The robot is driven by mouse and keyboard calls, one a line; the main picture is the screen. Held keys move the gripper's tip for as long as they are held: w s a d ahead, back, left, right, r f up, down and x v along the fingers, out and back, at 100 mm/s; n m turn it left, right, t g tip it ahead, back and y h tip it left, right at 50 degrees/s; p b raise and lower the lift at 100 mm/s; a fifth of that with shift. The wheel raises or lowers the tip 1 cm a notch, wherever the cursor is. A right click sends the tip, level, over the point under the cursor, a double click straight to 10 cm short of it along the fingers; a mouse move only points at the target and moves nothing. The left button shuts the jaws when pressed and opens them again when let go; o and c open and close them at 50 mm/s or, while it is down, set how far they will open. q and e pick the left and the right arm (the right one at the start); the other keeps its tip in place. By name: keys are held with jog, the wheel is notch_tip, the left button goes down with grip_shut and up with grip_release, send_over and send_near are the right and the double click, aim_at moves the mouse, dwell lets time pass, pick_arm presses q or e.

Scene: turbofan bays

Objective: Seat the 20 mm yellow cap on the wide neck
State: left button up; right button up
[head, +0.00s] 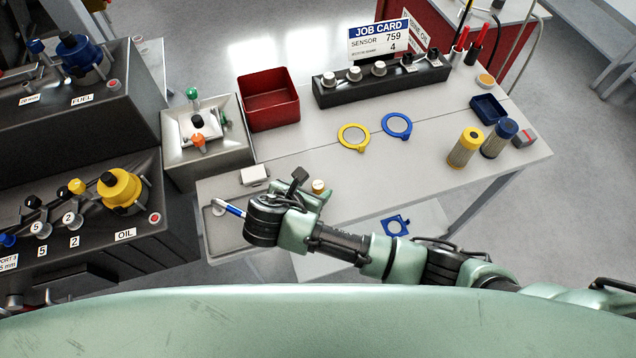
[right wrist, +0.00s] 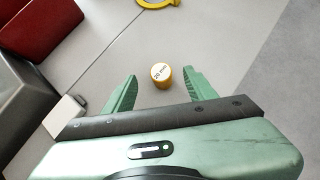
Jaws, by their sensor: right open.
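The yellow cap (head: 318,186) stands on the grey table top near its front edge. In the right wrist view the cap (right wrist: 161,75) shows a white top marked "20 mm". My right gripper (right wrist: 160,80) is open, with one green finger on each side of the cap and a gap to each. In the head view my right gripper (head: 317,193) is at the cap, partly hidden by its own wrist. Several necks and fittings show on the dark bays at left, but I cannot tell which is the wide neck. My left gripper is not in view.
A white block (head: 254,175) and a red bin (head: 268,100) stand left of the cap. A tray (head: 222,238) with a blue-and-white pen-like tool is at the table's left end. Yellow (head: 353,138) and blue rings (head: 397,125) lie further back. The OIL bay (head: 165,245) is at left.

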aim_at(317, 185)
jog(key=x, duration=0.3)
jog(key=shift+d+r+p, duration=0.1)
jog(key=shift+d+p, duration=0.05)
jog(key=shift+p, duration=0.15)
jog(key=shift+w+d+f, duration=0.1)
jog(key=shift+w+f, duration=0.2)
jog(key=shift+f, duration=0.1)
jog(key=c, duration=1)
grip_shut()
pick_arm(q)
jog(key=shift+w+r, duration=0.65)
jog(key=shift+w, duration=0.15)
pick_arm(e)
jog(key=shift+r, duration=0.1)
